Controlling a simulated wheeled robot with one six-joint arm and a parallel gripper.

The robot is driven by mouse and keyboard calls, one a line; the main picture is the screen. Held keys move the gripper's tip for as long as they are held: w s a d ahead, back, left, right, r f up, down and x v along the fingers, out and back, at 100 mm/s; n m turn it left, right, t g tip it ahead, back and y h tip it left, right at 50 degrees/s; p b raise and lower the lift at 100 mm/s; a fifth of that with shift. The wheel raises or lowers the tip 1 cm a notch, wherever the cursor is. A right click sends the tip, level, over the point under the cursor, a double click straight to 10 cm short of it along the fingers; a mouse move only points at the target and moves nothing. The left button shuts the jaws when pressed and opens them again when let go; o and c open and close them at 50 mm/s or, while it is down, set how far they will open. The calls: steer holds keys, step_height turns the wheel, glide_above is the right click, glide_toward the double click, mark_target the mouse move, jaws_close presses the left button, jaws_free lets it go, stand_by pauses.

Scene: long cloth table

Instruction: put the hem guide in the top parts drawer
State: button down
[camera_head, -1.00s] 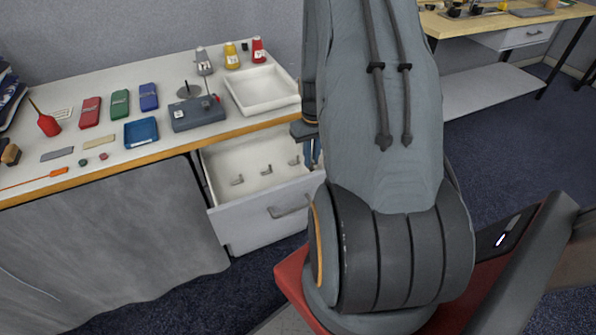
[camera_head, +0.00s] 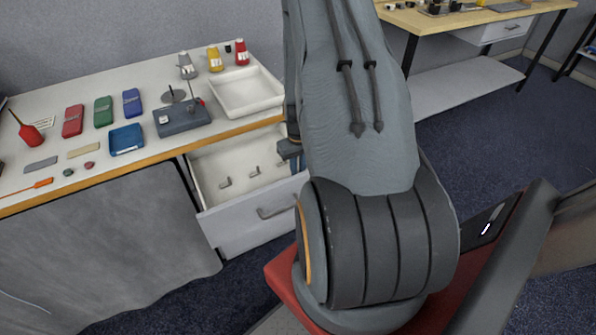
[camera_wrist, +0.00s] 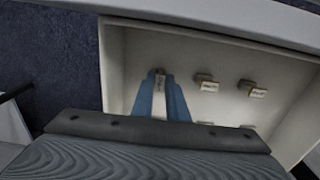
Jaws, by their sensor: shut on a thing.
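The top parts drawer (camera_head: 240,222) stands pulled out under the table in the head view. Its pale inside (camera_wrist: 222,50) fills much of the wrist view. My gripper (camera_wrist: 160,84) has two blue fingers, shut on a small labelled piece, apparently the hem guide (camera_wrist: 160,78), over the drawer's left part in the wrist view. The fingers hide most of it; whether it touches the floor I cannot tell. In the head view my gripper (camera_head: 290,149) is at the drawer's right side, mostly hidden by my arm.
Several small labelled metal parts (camera_wrist: 207,83) lie in the drawer, right of and below my fingertips in the wrist view. The tabletop above holds a white tray (camera_head: 246,108), a grey device (camera_head: 183,120) and a blue dish (camera_head: 127,140). The drawer's walls surround the gripper.

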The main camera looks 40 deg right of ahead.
steer(key=c, duration=1.7)
jaws_free()
steer(key=shift+c, duration=0.2)
step_height(320, 180, up, 12)
steer(key=b, duration=0.2)
steer(key=a+r+n, duration=0.1)
steer(key=a+r, duration=0.3)
steer(key=a, duration=0.3)
steer(key=a+r, duration=0.4)
steer(key=a, duration=0.4)
steer(key=s+a+r, duration=0.3)
steer(key=s+a, duration=0.1)
steer(key=a, duration=0.2)
steer(key=s+a+r+n, duration=0.1)
steer(key=s+a+r, duration=0.2)
steer(key=a, duration=0.4)
steer(key=shift+s+a+n+t, duration=0.15)
steer(key=shift+s+n+t, duration=0.15)
steer(key=shift+s, duration=0.6)
